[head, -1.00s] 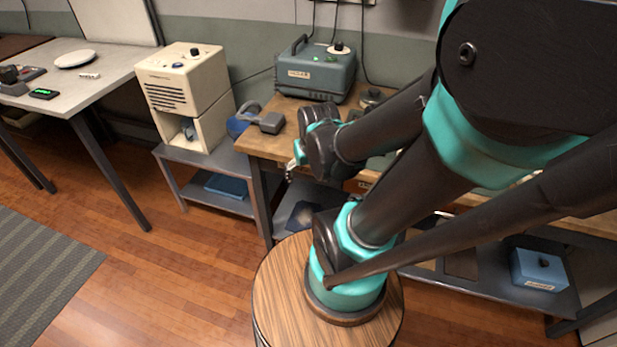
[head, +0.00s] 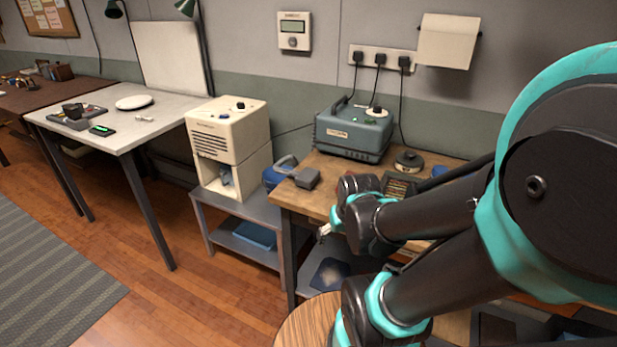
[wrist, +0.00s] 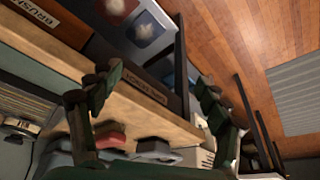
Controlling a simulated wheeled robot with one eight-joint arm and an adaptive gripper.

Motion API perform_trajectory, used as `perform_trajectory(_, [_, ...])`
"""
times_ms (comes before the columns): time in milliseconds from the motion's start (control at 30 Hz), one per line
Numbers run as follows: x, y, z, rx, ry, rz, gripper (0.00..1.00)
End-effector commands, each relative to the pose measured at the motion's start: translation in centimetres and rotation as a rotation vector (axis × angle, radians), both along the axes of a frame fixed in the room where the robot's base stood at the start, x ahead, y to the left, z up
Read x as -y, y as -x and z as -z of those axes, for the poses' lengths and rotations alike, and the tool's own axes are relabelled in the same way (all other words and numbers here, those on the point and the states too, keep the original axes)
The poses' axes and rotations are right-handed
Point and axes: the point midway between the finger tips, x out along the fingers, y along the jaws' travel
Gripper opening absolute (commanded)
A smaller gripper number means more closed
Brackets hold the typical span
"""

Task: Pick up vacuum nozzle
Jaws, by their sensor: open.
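I cannot pick out the vacuum nozzle with certainty. A dark grey block-like piece (head: 305,178) lies at the left end of the wooden workbench (head: 330,170), beside a blue rounded object (head: 277,172); it may be the nozzle.
A blue-grey boxed device (head: 352,135) stands at the back of the bench. A cream cabinet unit (head: 228,150) stands on a low grey shelf (head: 245,207) to the left. A white table (head: 130,125) is further left. Wooden floor (head: 200,300) between is open.

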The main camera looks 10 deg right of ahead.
Motion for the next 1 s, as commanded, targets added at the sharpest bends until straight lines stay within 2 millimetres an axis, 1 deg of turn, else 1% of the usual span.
perform_trajectory(67, [0.0,0.0,0.0,0.0,0.0,0.0,0.77])
perform_trajectory(133, [0.0,0.0,0.0,0.0,0.0,0.0,0.81])
perform_trajectory(167, [0.0,-0.1,-0.1,0.0,0.0,0.002,0.81])
perform_trajectory(267, [-0.1,-1.5,-1.0,-0.007,-0.001,0.027,0.81])
perform_trajectory(367, [-0.5,-5.0,-3.2,-0.018,-0.001,0.095,0.81])
perform_trajectory(400, [-0.8,-6.8,-4.4,-0.024,-0.001,0.135,0.81])
perform_trajectory(467, [-1.5,-9.9,-6.4,-0.031,0.001,0.202,0.81])
perform_trajectory(500, [-2.0,-11.9,-7.7,-0.032,0.002,0.249,0.81])
perform_trajectory(567, [-3.0,-14.9,-9.7,-0.031,0.006,0.322,0.81])
perform_trajectory(600, [-3.7,-16.7,-10.9,-0.027,0.007,0.368,0.81])
perform_trajectory(700, [-5.5,-20.6,-13.6,-0.015,0.011,0.472,0.81])
perform_trajectory(800, [-7.0,-23.3,-15.5,0.002,0.012,0.552,0.81])
perform_trajectory(833, [-7.3,-23.9,-16.0,0.006,0.013,0.57,0.81])
perform_trajectory(933, [-8.0,-25.1,-16.9,0.017,0.012,0.612,0.81])
perform_trajectory(1000, [-8.2,-25.5,-16.9,0.021,0.011,0.626,0.81])
